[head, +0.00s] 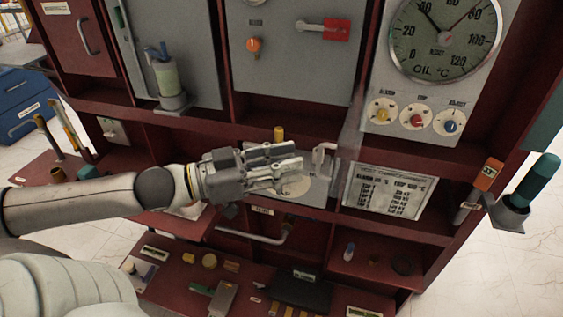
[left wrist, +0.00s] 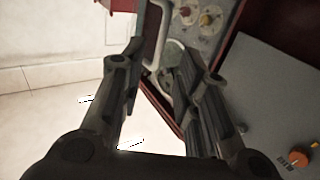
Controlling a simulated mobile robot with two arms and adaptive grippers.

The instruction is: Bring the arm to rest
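My left arm (head: 80,200) reaches in from the left of the head view, in front of the dark red cabinet (head: 400,240). Its gripper (head: 300,166) points right, with its two fingers apart and nothing seen between them. The gripper partly hides a light grey panel behind it. A pale bent handle (head: 324,158) stands just right of the fingertips; I cannot tell whether they touch. In the left wrist view the gripper (left wrist: 164,72) is open, with a pale bent bar (left wrist: 158,45) beyond the fingers. My right gripper is not in view.
An oil dial (head: 445,38) with several coloured knobs is at the upper right. A green-handled tool (head: 538,180) sits in a holder on the cabinet's right side. A lower shelf (head: 180,285) carries small parts. A blue cabinet (head: 25,100) stands left; pale floor shows at right.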

